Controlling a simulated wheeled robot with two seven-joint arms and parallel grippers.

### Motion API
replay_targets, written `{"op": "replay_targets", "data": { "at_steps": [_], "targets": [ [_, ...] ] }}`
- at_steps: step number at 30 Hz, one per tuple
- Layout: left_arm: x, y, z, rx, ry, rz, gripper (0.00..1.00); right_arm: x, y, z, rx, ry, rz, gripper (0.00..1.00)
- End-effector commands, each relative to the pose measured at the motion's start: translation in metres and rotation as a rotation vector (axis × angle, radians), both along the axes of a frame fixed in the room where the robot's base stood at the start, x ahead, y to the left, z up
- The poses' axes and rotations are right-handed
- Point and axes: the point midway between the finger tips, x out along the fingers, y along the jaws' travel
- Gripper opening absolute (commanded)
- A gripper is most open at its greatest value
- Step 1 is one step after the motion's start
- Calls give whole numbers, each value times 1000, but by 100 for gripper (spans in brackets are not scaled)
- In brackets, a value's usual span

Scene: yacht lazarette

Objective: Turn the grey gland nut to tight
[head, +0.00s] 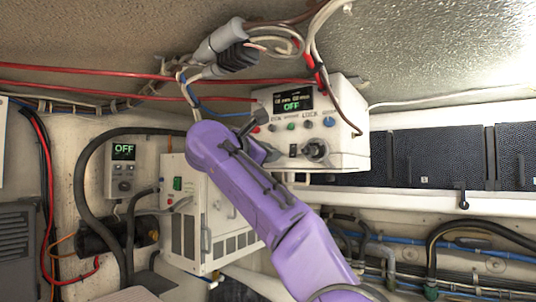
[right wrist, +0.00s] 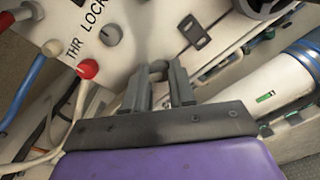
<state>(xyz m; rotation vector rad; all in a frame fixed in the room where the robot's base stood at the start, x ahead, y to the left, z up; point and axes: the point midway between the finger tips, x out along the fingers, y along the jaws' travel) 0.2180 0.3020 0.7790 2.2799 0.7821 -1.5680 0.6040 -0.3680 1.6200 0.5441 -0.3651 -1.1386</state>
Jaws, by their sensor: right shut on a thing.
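My right gripper reaches up to the lower left of the white control box (head: 350,148) in the head view, its fingers (head: 258,121) partly hidden by my purple arm. In the right wrist view, the right gripper (right wrist: 160,70) is shut on a small grey piece, which looks like the grey gland nut (right wrist: 157,66). Only its top edge shows between the dark fingertips. It lies close to the box's panel edge. I cannot make out the nut in the head view, nor how far it is turned. My left gripper is not in view.
The red connector (right wrist: 88,68) is close to my right fingers. Red cables (head: 130,73) run overhead. A white unit (head: 190,240) stands below left.

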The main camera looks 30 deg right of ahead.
Motion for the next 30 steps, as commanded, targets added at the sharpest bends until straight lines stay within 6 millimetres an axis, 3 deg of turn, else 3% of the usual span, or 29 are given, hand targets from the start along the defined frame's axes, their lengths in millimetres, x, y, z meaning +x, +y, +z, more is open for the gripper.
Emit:
{"op": "replay_targets", "data": {
  "at_steps": [18,30],
  "targets": [
    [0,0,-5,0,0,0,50,3,1,-5,211,-483,1,0],
    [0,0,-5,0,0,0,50,2,2,-4,272,-629,1,0]
  ]
}}
